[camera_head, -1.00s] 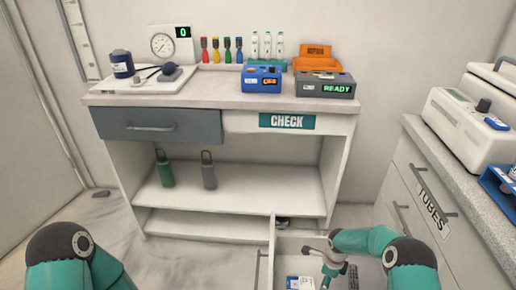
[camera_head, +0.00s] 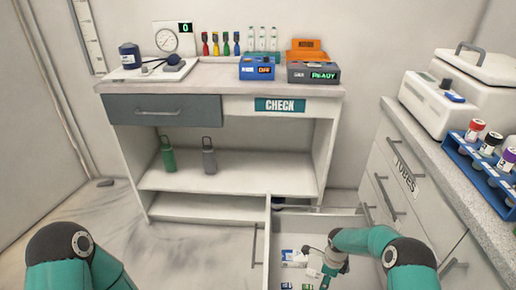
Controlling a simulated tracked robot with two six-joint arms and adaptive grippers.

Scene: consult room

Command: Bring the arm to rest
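My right arm comes in at the bottom right, bent over an open white drawer (camera_head: 318,224). Its gripper (camera_head: 326,268) hangs inside the drawer outline, above or among small packages. The gripper is small and its fingers blend with the things below, so I cannot tell whether it is open or holding something. A white and blue package (camera_head: 293,258) lies in the drawer just left of it. My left arm shows only its dark and teal links at the bottom left. Its gripper is out of view.
The white desk (camera_head: 220,75) holds a blue device (camera_head: 262,68) and a grey device reading READY (camera_head: 313,73). Green (camera_head: 168,154) and grey (camera_head: 209,155) bottles stand on its shelf. A counter with a blue tube rack (camera_head: 480,172) is at right.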

